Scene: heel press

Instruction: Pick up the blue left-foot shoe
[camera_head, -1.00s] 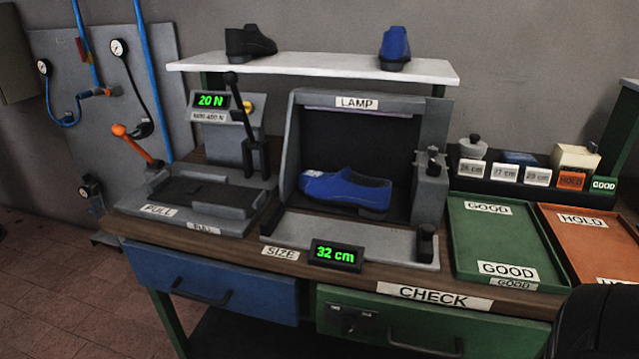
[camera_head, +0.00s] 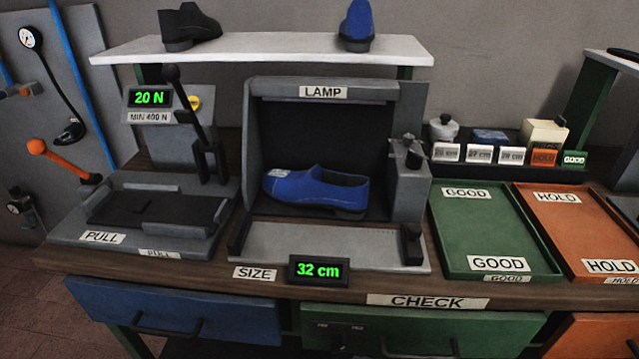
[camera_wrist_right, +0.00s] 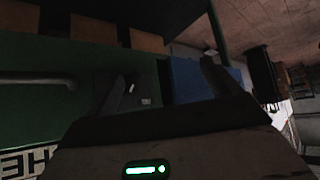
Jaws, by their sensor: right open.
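A blue shoe (camera_head: 316,190) lies on its sole inside the lamp box (camera_head: 413,95), toe to the left and heel to the right. Another blue shoe (camera_head: 357,27) stands end-on on the white shelf (camera_head: 265,50). I cannot tell which foot either is for. My right gripper (camera_wrist_right: 163,88) is open and empty in the right wrist view, its two fingers apart before the bench's drawer fronts. No shoe shows in that view. Neither gripper shows in the head view, and my left gripper is out of sight.
A black shoe (camera_head: 190,28) stands on the shelf's left. The pull press (camera_head: 150,205), reading 20 N, is left of the lamp box. The size display (camera_head: 318,270) reads 32 cm. A green GOOD tray (camera_head: 490,235) and orange HOLD tray (camera_head: 580,225) are empty at right.

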